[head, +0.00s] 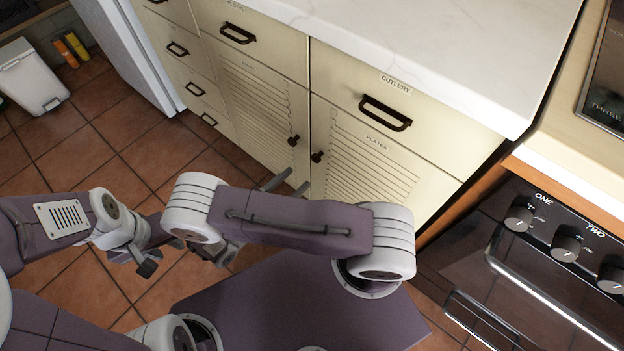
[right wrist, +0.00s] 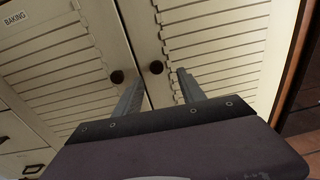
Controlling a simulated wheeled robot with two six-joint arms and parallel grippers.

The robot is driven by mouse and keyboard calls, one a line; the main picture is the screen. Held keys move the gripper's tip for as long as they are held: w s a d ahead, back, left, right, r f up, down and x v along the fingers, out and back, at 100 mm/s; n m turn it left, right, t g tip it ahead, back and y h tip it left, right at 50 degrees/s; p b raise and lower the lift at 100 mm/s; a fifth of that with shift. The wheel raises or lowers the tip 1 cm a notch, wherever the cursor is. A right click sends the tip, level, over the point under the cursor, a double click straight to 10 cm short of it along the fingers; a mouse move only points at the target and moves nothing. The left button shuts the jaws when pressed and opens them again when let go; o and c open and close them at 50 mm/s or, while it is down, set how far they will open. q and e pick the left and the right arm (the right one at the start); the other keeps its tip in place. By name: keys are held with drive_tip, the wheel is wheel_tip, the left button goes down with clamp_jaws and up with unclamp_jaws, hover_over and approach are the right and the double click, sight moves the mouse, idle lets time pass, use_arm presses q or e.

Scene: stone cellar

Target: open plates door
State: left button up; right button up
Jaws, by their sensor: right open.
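The plates door (head: 372,160) is a cream louvred cabinet door labelled PLATES, below the cutlery drawer. It looks closed, flush with its neighbour. Its dark round knob (head: 317,156) is at its upper left edge, and the knob also shows in the right wrist view (right wrist: 156,67). My right gripper (head: 298,179) is open and empty in front of the doors, just short of the knob. In the right wrist view its two fingers (right wrist: 161,75) point at the doors, one on each side of the plates knob, apparently not touching it. My left gripper (head: 134,263) is low over the floor, partly hidden; its opening is unclear.
A neighbouring louvred door (head: 262,105) has its own knob (head: 293,141) close to the plates knob. The cutlery drawer handle (head: 385,113) sticks out above. An oven (head: 540,270) stands at the right. Tiled floor (head: 90,130) is open at the left.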

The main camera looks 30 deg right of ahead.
sight(314, 160)
drive_tip(key=shift+n+t, duration=0.3)
drive_tip(key=shift+t, duration=0.1)
drive_tip(key=b+x, duration=0.1)
drive_tip(key=x, duration=0.1)
drive_tip(key=b+x, duration=0.1)
drive_tip(key=x, duration=0.4)
drive_tip(key=shift+w+d+f+b, duration=0.3)
drive_tip(key=shift+f+b, duration=0.1)
drive_tip(key=shift+w+d+r, duration=0.1)
drive_tip(key=shift+w+d, duration=0.1)
drive_tip(key=shift+d, duration=0.2)
use_arm(q)
wheel_tip(314, 160, down, 4)
drive_tip(key=shift+r, duration=0.15)
use_arm(e)
clamp_jaws()
